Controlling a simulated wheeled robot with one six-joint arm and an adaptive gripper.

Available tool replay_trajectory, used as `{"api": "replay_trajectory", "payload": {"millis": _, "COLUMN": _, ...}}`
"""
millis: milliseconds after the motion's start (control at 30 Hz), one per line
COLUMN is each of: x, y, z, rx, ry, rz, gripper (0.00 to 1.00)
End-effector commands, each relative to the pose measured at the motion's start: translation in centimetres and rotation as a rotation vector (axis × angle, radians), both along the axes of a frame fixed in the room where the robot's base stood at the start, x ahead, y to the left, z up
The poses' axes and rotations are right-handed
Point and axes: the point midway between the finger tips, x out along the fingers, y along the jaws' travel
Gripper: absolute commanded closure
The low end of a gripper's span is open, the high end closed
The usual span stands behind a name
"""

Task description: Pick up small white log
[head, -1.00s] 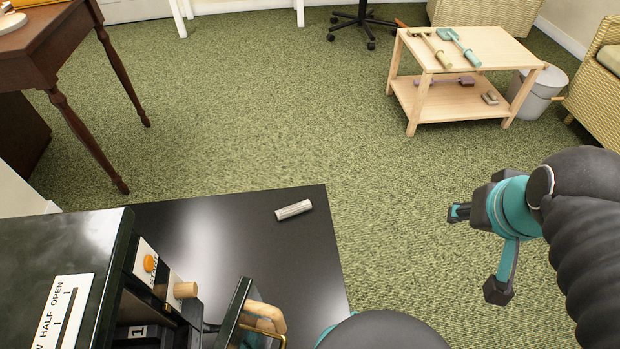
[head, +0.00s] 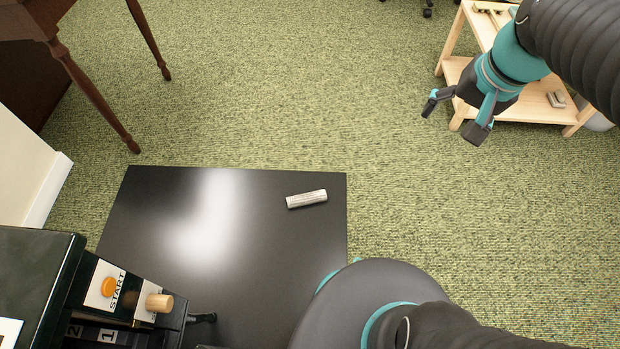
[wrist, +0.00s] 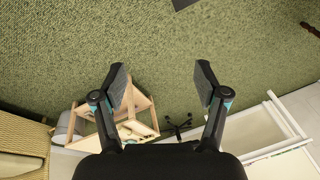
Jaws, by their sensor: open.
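The small white log (head: 306,199) lies on the glossy black panel (head: 150,220) on the floor, near its far right corner in the head view. My gripper (head: 454,118) is open and empty, up and to the right of the log and well apart from it. In the wrist view my gripper (wrist: 160,82) has its two fingers spread with nothing between them. The log is not visible in the wrist view; a small dark piece shows at its top edge.
A dark machine with an orange START button (head: 109,287) and a wooden knob (head: 159,303) stands at lower left. A dark wooden table leg (head: 95,95) is at upper left. A light wooden cart (head: 520,107) stands behind my gripper. Green carpet right of the panel is clear.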

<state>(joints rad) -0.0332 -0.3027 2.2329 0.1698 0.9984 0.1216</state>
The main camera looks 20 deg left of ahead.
Motion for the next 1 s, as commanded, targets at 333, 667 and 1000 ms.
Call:
{"api": "replay_trajectory", "payload": {"millis": 333, "x": 8.7, "y": 3.5, "z": -7.1, "rx": 0.155, "ry": 0.252, "rz": -0.103, "gripper": 0.27}}
{"api": "replay_trajectory", "payload": {"millis": 667, "x": 15.9, "y": 6.8, "z": -16.6, "rx": 0.288, "ry": 0.487, "rz": -0.213, "gripper": 0.27}}
{"api": "replay_trajectory", "payload": {"millis": 1000, "x": 20.8, "y": 10.2, "z": -29.3, "rx": 0.411, "ry": 0.732, "rz": -0.334, "gripper": 0.27}}
